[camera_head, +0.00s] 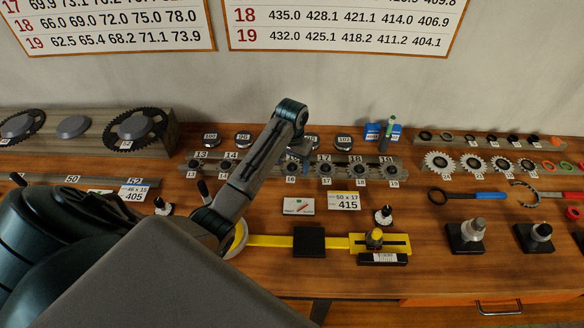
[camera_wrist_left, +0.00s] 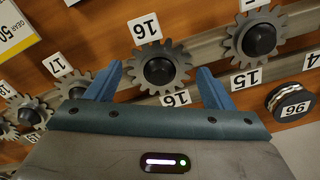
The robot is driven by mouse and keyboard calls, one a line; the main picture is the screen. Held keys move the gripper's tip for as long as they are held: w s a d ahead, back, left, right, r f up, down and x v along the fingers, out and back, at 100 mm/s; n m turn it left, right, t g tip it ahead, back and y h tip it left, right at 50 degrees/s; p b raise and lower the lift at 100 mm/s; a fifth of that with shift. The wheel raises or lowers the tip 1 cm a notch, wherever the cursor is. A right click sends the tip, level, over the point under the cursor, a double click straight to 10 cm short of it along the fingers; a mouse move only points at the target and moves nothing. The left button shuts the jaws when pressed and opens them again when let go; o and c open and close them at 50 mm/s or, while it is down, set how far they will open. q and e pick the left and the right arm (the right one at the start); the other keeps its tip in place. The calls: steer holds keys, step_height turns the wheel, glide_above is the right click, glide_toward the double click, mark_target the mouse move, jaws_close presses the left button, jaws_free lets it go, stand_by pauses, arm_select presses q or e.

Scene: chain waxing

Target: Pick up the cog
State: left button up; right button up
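That gripper's blue fingers (camera_wrist_left: 159,72) are open and empty, one on each side of this cog in the picture. I cannot tell how far the fingertips are from it. The neighbouring cog at label 15 (camera_wrist_left: 256,38) is to its right in the wrist view. My right gripper is not in view.
Other cogs at labels 17 (camera_head: 326,169) and 18 (camera_head: 357,170) stand close on the rack. Dark round pucks (camera_head: 343,141) lie behind it. A yellow gauge bar (camera_head: 280,241) and a small card (camera_head: 299,206) lie in front. Bare wood shows between them.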

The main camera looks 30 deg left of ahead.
arm_select(q)
steer(key=c, duration=0.8)
steer(key=shift+r, duration=0.1)
